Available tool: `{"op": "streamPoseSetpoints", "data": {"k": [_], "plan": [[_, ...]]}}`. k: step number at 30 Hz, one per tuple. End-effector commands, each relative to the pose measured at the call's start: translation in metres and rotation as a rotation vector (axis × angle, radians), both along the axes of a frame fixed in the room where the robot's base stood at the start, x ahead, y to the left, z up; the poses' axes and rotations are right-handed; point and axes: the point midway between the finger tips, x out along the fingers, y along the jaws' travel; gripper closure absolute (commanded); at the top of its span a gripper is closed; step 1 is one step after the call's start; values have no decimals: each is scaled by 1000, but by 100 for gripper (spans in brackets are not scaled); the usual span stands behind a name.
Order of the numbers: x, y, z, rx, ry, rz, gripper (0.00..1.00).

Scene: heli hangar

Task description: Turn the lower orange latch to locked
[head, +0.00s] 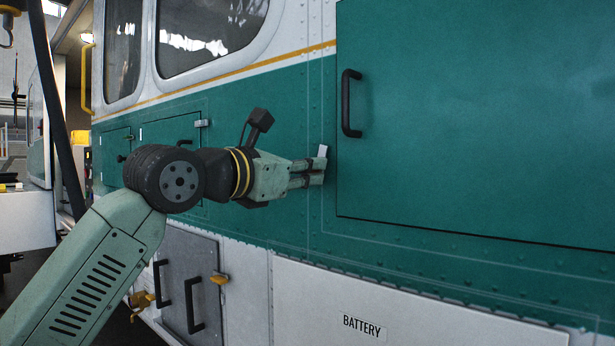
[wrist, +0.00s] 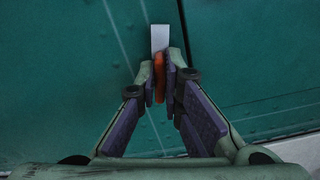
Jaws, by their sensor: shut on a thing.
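An orange latch (wrist: 159,76) shows between my fingertips in the wrist view. It sits at a pale metal plate (wrist: 160,38) on the green helicopter side, just left of a dark door seam. In the head view the plate (head: 322,153) shows just above my fingertips, at the lower left edge of a large green door (head: 470,120); the orange part is hidden there by my fingers. My gripper (head: 319,172) (wrist: 161,72) is shut on the latch. In the wrist view the latch points roughly along the plate; I cannot tell whether it is locked.
A black handle (head: 350,103) stands out from the green door, up and right of my gripper. Lower left, a grey hatch (head: 185,260) has black handles and an orange-yellow latch (head: 219,279). A white panel marked BATTERY (head: 420,322) lies below. The green wall is close to my gripper.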

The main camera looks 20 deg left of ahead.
Motion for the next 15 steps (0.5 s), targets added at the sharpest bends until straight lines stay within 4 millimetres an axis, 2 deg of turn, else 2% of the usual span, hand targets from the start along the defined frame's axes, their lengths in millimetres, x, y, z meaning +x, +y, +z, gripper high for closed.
{"op": "streamPoseSetpoints", "data": {"k": [15], "plan": [[-1,-2,-2,461,-168,0,100]]}}
